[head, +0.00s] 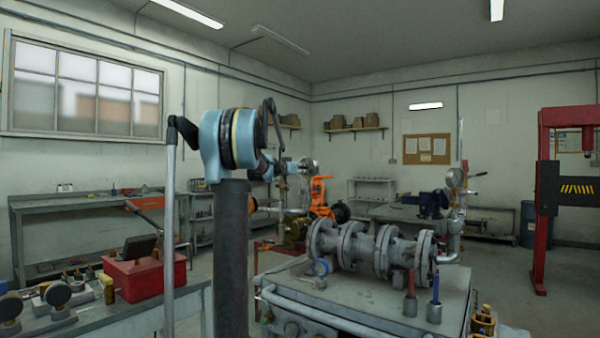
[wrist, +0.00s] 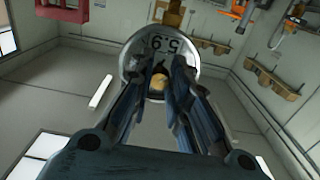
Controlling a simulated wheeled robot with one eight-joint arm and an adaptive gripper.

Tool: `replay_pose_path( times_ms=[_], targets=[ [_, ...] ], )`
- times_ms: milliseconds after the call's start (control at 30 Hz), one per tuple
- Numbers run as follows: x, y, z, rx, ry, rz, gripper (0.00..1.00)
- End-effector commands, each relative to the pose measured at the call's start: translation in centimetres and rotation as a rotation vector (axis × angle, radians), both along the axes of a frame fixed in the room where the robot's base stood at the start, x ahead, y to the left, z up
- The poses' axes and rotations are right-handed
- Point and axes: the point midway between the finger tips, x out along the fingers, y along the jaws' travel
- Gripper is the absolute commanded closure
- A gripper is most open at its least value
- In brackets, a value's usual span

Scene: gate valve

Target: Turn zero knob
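A round gauge (wrist: 160,50) with a pale face and dark digits shows upside down in the wrist view, straight beyond my gripper. A small brass-coloured knob (wrist: 159,82) shows between the fingertips, in front of the gauge's lower part. My gripper (wrist: 160,88) has its two dark fingers apart, one on each side of the knob. I see no clear contact, and the depth between fingertips and knob is hard to tell. In the head view a round gauge (head: 308,165) stands just right of my gripper (head: 290,167), which is small and partly hidden by my arm.
A grey flanged pipe assembly (head: 375,250) lies on a metal bench (head: 385,300) at front right. An orange device (head: 320,195) stands behind it. A red box (head: 135,275) sits on the left bench. A red press frame (head: 543,200) stands at the right.

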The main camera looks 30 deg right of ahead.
Motion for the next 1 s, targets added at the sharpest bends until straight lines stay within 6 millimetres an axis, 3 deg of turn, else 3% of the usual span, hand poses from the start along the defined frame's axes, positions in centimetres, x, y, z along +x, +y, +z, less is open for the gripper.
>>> replay_pose_path(
  times_ms=[500,533,600,1000],
  targets=[
    [0.15,0.13,-0.02,-0.019,0.047,0.004,1.00],
    [0.16,0.13,-0.02,-0.019,0.047,0.004,0.79],
    [0.15,0.13,-0.02,-0.019,0.047,0.004,0.63],
    [-0.02,0.31,0.00,-0.019,0.047,0.002,0.63]
  ],
)
